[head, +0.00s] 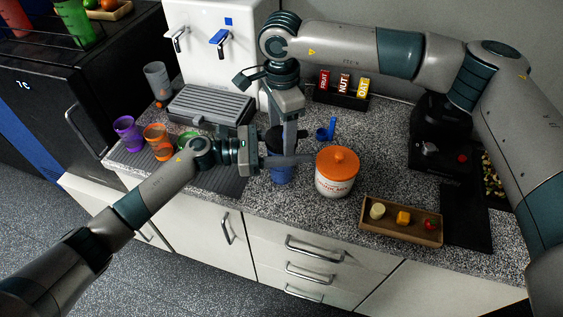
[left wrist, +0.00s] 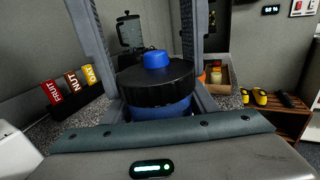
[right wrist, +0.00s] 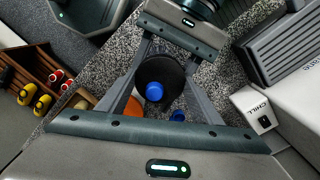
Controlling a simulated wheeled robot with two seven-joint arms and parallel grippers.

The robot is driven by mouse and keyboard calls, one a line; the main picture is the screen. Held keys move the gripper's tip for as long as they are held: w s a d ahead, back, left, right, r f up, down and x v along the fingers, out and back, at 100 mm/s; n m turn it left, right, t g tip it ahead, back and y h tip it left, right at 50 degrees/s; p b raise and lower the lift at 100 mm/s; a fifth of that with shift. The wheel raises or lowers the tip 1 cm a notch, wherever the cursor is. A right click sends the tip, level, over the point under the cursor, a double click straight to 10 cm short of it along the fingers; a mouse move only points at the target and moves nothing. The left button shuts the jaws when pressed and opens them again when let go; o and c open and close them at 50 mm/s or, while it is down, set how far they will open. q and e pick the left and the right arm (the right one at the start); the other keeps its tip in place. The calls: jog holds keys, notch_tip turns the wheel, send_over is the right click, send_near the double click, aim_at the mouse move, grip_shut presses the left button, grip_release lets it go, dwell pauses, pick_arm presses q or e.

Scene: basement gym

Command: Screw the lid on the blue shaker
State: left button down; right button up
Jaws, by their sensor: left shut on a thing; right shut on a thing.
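The blue shaker (head: 282,175) stands upright on the speckled counter. My left gripper (head: 290,160) is shut on its body from the left and hides part of it. The black lid (head: 274,138) with a blue cap is level on the shaker's top, and no gap shows between them in the left wrist view (left wrist: 155,85). My right gripper (head: 286,135) points down from above and is shut on the lid, one finger on each side. The right wrist view looks down on the lid (right wrist: 160,75) between the fingers. The thread is hidden.
An orange-lidded tub (head: 337,172) stands close right of the shaker. A blue scoop (head: 326,129) lies behind it. A wooden tray (head: 402,220) with small items is front right. Purple (head: 127,133) and orange (head: 158,141) cups stand left, and a white dispenser (head: 210,70) behind.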

jog(key=m, duration=0.4)
jog(key=shift+m, duration=0.3)
jog(key=m, duration=0.5)
jog(key=shift+m, duration=0.4)
jog(key=m, duration=1)
jog(key=o, duration=1.2)
jog(key=shift+o, duration=0.2)
jog(key=shift+a, duration=0.1)
jog(key=shift+r, duration=0.1)
